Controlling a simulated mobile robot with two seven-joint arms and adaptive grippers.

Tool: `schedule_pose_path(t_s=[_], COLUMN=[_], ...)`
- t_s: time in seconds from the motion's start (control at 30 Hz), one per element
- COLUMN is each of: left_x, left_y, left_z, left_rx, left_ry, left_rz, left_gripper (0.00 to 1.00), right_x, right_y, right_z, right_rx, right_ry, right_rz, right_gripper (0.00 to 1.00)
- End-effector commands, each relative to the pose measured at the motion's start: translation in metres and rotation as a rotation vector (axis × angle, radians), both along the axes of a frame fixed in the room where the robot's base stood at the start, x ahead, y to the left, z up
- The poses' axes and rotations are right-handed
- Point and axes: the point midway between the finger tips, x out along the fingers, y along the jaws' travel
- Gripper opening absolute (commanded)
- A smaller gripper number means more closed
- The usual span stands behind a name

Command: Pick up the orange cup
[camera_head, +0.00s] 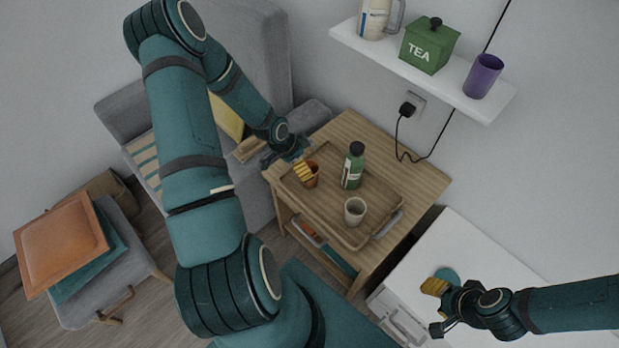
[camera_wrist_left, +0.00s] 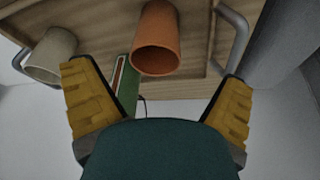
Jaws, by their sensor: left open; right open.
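The orange cup (camera_head: 314,181) stands on the wooden tray (camera_head: 352,236), partly hidden behind a yellow finger of my left gripper (camera_head: 277,160). In the left wrist view the orange cup (camera_wrist_left: 157,42) appears between and just beyond the spread yellow fingers of my left gripper (camera_wrist_left: 157,76). The gripper is open and empty, with a gap on both sides of the cup. My right gripper (camera_head: 436,307) is open and empty over the white cabinet at the lower right.
A green bottle (camera_head: 353,166) and a beige cup (camera_head: 355,211) share the tray on the wooden side table (camera_head: 425,178). A wall shelf (camera_head: 425,72) holds a green tea box, a purple cup and a pitcher. A grey sofa (camera_head: 250,45) stands behind my left arm. The white cabinet (camera_head: 470,245) is mostly clear.

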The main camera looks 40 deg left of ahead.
Motion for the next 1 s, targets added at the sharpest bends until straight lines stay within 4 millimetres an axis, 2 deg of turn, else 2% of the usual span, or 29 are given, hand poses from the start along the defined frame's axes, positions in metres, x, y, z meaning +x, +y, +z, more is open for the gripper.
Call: schedule_pose_path(t_s=[0.17,0.5,0.77,0.8,0.87,1.0], left_x=[0.004,0.020,0.021,0.021,0.021,0.021], left_y=[-0.004,-0.016,-0.016,-0.016,-0.016,-0.016], left_z=[-0.010,-0.048,-0.050,-0.050,-0.050,-0.050], left_rx=[0.000,0.000,0.000,0.000,0.000,0.000], left_ry=[0.000,0.000,-0.001,-0.001,-0.001,-0.001], left_rz=[-0.001,-0.001,0.000,0.000,0.000,0.000], left_gripper=[0.98,0.98,0.98,0.91,0.70,0.21], right_x=[0.001,0.004,0.004,0.004,0.004,0.004], right_y=[0.000,0.000,0.000,0.000,0.000,0.000], right_z=[-0.004,-0.017,-0.017,-0.017,-0.017,-0.017], right_rx=[0.000,-0.001,-0.001,-0.001,-0.001,-0.001], right_ry=[-0.003,-0.009,-0.010,-0.010,-0.010,-0.010], right_rz=[0.000,-0.002,-0.002,-0.002,-0.003,-0.003], right_gripper=[0.47,0.47,0.47,0.47,0.47,0.47])
